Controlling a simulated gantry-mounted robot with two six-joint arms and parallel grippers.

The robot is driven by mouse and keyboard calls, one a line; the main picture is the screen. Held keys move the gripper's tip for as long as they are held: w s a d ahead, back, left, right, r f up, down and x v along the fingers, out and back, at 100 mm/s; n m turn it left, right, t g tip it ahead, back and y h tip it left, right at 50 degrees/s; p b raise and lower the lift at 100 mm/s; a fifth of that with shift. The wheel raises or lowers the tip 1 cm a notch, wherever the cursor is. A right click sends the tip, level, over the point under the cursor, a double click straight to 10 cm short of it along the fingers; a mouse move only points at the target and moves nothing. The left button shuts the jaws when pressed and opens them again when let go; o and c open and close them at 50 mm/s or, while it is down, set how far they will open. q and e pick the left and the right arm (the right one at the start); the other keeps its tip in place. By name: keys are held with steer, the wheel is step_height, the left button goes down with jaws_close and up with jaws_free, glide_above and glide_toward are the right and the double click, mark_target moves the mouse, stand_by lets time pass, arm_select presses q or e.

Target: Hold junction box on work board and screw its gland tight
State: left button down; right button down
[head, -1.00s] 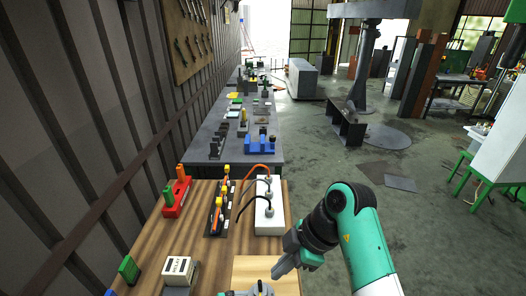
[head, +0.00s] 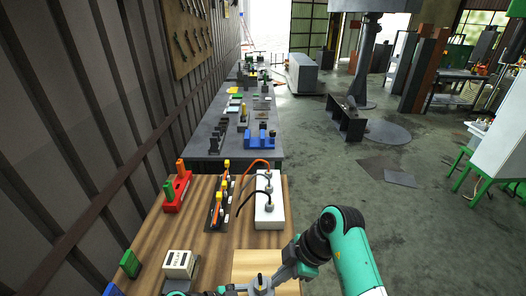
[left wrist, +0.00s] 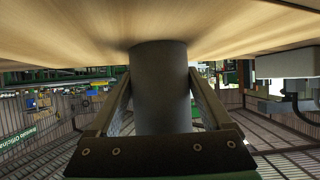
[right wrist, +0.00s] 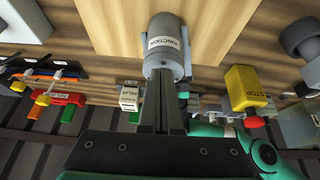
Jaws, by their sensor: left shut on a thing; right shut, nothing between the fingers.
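The grey junction box (right wrist: 165,45) is a round body with a "JUNCTION" label, on the pale wooden work board (head: 258,260). In the head view it shows at the bottom edge, with a small dark piece on top, perhaps the gland. My left gripper (left wrist: 162,105) is shut on the junction box, one finger on each side of its grey cylinder. My right gripper (right wrist: 162,80) is shut and empty, its fingertips close to the end of the box. They hide part of it, and I cannot tell whether they touch. The gland is not clear in the right wrist view.
A white block with cables (head: 270,208) and a rack with yellow-topped pieces (head: 219,205) stand behind the board. A red holder (head: 177,192) and a white relay block (head: 178,263) are to the left. A yellow STOP box (right wrist: 248,88) shows in the right wrist view.

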steer(key=shift+s+a, duration=0.15)
steer(key=shift+a, duration=0.6)
stand_by(0.8)
steer(key=shift+s+f, duration=0.1)
steer(key=shift+s, duration=0.35)
stand_by(0.4)
steer(key=shift+d, duration=0.45)
step_height(320, 180, up, 6)
stand_by(0.4)
steer(key=shift+w+d+f, duration=0.1)
steer(key=shift+w+f, duration=0.1)
steer(key=shift+f, duration=0.75)
steer(key=shift+w+a+f, duration=0.1)
steer(key=shift+w+f, duration=0.15)
steer(key=shift+f, duration=0.7)
steer(key=shift+w+d+f, duration=0.1)
steer(key=shift+w+f, duration=0.1)
steer(key=shift+f, duration=0.75)
